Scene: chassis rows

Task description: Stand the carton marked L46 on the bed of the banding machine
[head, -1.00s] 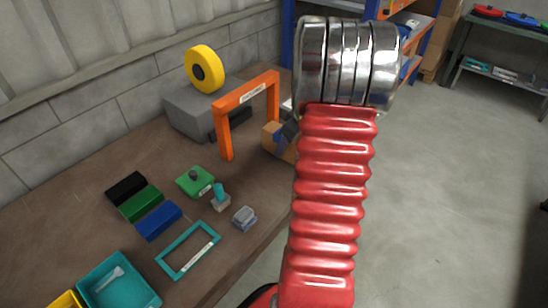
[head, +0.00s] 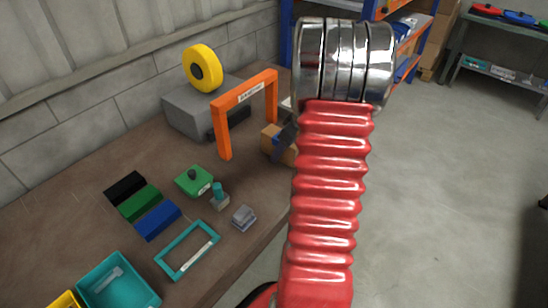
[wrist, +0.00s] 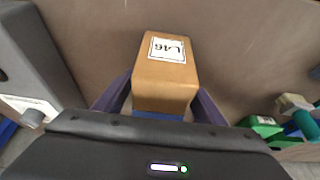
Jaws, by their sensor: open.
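The tan carton (wrist: 166,75) shows its L46 label in the wrist view. It stands between the two dark fingers of my gripper (wrist: 160,97), which are open with one on each side; whether either touches it I cannot tell. In the head view the carton (head: 272,142) shows beside the orange arch (head: 245,93) of the banding machine, partly hidden by my arm. The machine has a grey body (head: 195,110) and a yellow reel (head: 202,69). Its bed is not clearly visible. A grey housing (wrist: 42,60) stands left of the carton in the wrist view.
On the bench nearer me are a green block with a knob (head: 193,181), a teal-topped stamp (head: 218,196), a small grey block (head: 243,217), a teal frame (head: 188,250) and black, green and blue blocks (head: 158,220). A teal tray (head: 140,292) sits in front.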

